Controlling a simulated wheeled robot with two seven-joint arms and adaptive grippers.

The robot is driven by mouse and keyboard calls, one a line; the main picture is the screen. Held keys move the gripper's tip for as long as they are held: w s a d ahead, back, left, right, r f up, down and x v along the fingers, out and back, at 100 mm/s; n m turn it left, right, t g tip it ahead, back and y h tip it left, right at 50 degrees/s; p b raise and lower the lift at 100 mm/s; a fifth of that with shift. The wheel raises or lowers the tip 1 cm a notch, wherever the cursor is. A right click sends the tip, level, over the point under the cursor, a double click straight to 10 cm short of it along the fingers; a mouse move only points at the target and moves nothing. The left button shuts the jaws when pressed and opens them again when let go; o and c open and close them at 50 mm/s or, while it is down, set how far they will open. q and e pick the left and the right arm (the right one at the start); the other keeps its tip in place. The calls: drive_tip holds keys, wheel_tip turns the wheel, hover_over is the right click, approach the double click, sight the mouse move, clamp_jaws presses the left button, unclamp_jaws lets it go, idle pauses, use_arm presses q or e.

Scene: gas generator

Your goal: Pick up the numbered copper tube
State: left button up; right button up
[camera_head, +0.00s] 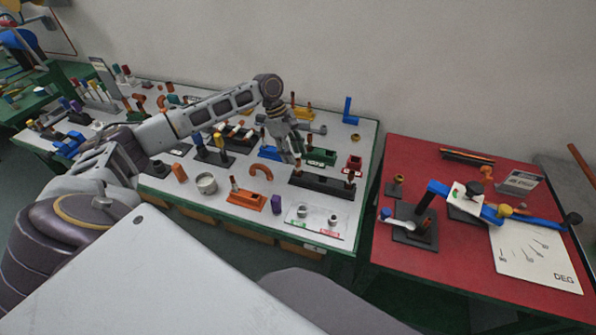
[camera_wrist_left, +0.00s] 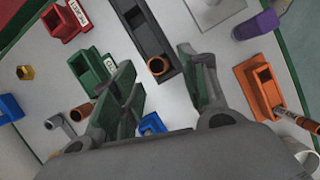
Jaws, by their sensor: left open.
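A long black holder (camera_head: 322,185) stands on the white table. A copper tube (camera_wrist_left: 157,66) stands upright in it, its round open end facing the wrist camera. Another copper tube (camera_wrist_left: 281,110) with small markings leans out of an orange block (camera_wrist_left: 258,90); the head view shows that orange block (camera_head: 246,201) left of the black holder. I cannot read a number on either tube. My left gripper (camera_head: 289,154) is open, pointing down over the left end of the black holder. In the wrist view its fingers are either side of the tube in the holder, apart from it. My right gripper is not in view.
A green block (camera_head: 320,156) and a red block (camera_head: 353,164) stand close behind the black holder. A purple block (camera_head: 276,204) and a clear plate with small parts (camera_head: 314,222) lie in front. A red table (camera_head: 440,267) with a blue-armed device is at the right.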

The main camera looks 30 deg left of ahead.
sight(298, 170)
use_arm(q)
drive_tip(key=x, duration=0.3)
drive_tip(key=shift+d+f, duration=0.1)
drive_tip(key=shift+f, duration=0.3)
drive_tip(key=shift+d+f, duration=0.25)
drive_tip(key=shift+f, duration=0.4)
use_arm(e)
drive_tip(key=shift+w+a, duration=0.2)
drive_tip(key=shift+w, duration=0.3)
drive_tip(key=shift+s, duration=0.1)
